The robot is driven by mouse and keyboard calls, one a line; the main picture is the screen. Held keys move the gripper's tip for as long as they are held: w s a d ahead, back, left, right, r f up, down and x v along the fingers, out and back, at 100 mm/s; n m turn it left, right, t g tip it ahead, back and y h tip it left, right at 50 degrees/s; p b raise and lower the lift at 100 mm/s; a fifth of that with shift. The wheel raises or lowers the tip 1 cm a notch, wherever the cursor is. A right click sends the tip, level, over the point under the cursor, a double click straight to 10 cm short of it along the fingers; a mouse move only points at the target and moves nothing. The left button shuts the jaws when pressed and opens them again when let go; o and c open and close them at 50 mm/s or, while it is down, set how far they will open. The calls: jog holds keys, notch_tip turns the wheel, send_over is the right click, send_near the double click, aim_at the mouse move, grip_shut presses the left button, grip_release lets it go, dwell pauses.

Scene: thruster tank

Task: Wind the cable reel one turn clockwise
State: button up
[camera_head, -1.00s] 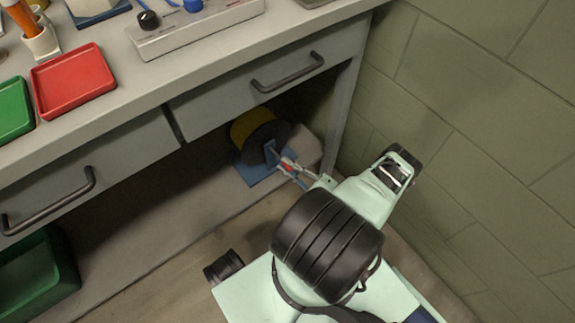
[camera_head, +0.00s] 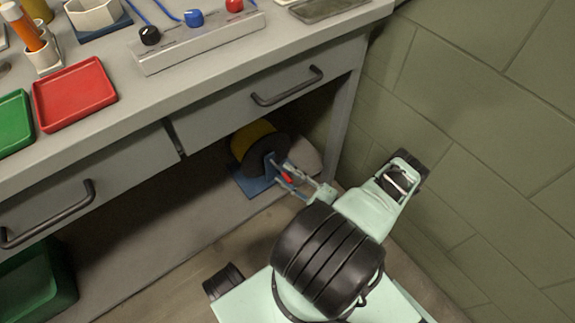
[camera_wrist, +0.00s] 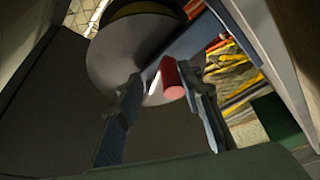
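The cable reel (camera_head: 253,141) stands on a blue base (camera_head: 251,184) on the low shelf under the bench. It has yellow cable and a dark round flange, which shows grey in the wrist view (camera_wrist: 125,55). Its small red handle (camera_wrist: 173,78) sticks out in front of the flange and also shows in the head view (camera_head: 287,177). My gripper (camera_wrist: 165,82) is open, with one finger on each side of the handle. A gap shows between the handle and the left finger; the right finger is close to it, and I cannot tell whether they touch.
The bench drawer (camera_head: 262,88) hangs just above the reel. A block wall (camera_head: 480,130) stands close on the right. A pale rounded object (camera_head: 304,156) lies beside the reel. A green bin (camera_head: 38,275) is at the lower left. The shelf between bin and reel is clear.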

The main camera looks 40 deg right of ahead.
notch_tip(320, 180, up, 8)
jog(key=shift+r, duration=0.25)
